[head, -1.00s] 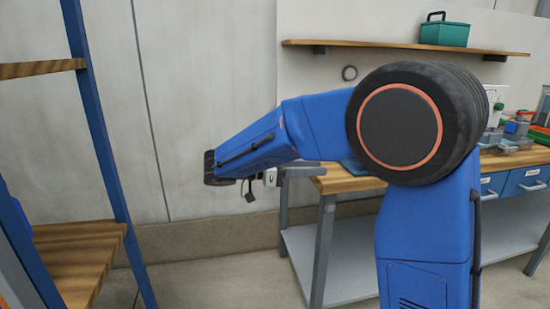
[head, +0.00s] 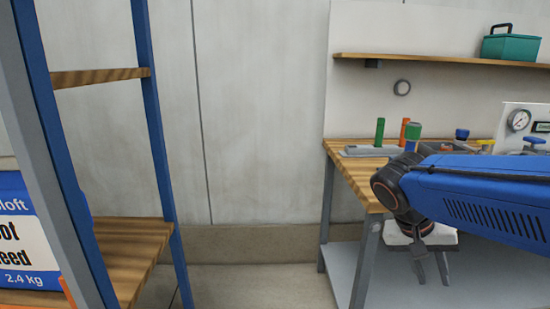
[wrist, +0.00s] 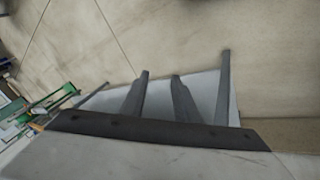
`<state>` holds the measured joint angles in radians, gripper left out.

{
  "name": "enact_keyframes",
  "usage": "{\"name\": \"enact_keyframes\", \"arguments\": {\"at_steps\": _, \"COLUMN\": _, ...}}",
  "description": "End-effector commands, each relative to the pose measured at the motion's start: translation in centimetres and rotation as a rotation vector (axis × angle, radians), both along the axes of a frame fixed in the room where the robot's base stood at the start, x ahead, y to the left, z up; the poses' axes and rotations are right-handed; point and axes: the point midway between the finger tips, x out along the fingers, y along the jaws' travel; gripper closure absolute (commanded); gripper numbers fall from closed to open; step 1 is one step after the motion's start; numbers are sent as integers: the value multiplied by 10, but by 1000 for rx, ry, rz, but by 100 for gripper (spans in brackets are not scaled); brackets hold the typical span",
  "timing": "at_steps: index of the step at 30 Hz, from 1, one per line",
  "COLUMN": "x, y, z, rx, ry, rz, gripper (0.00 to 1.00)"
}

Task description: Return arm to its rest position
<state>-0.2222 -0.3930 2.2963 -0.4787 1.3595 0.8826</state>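My blue arm (head: 480,197) reaches in from the right edge in the head view, with its dark wrist joint in front of the workbench. My gripper (head: 431,281) hangs below that joint, pointing down, in front of the bench's lower shelf. In the wrist view my gripper (wrist: 160,76) shows two grey fingers with a gap between them and nothing held. The fingers point toward the floor there.
The workbench (head: 345,170) carries green and orange-topped items and a gauge panel (head: 519,119). A teal toolbox (head: 510,47) sits on the wall shelf (head: 440,61). A blue-posted rack (head: 155,130) with a labelled bag (head: 25,235) stands left. Floor between is clear.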

Motion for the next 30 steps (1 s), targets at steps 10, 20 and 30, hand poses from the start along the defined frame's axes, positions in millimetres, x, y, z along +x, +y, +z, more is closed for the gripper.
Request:
{"name": "enact_keyframes", "arguments": {"at_steps": 10, "x": -55, "y": 26, "z": -32, "rx": 272, "ry": -94, "rz": 348, "gripper": 72}}
{"name": "enact_keyframes", "arguments": {"at_steps": 20, "x": -74, "y": 48, "z": -44, "rx": 342, "ry": -238, "rz": 581, "gripper": 72}}
{"name": "enact_keyframes", "arguments": {"at_steps": 30, "x": -75, "y": 49, "z": -44, "rx": 343, "ry": -254, "rz": 604, "gripper": 72}}
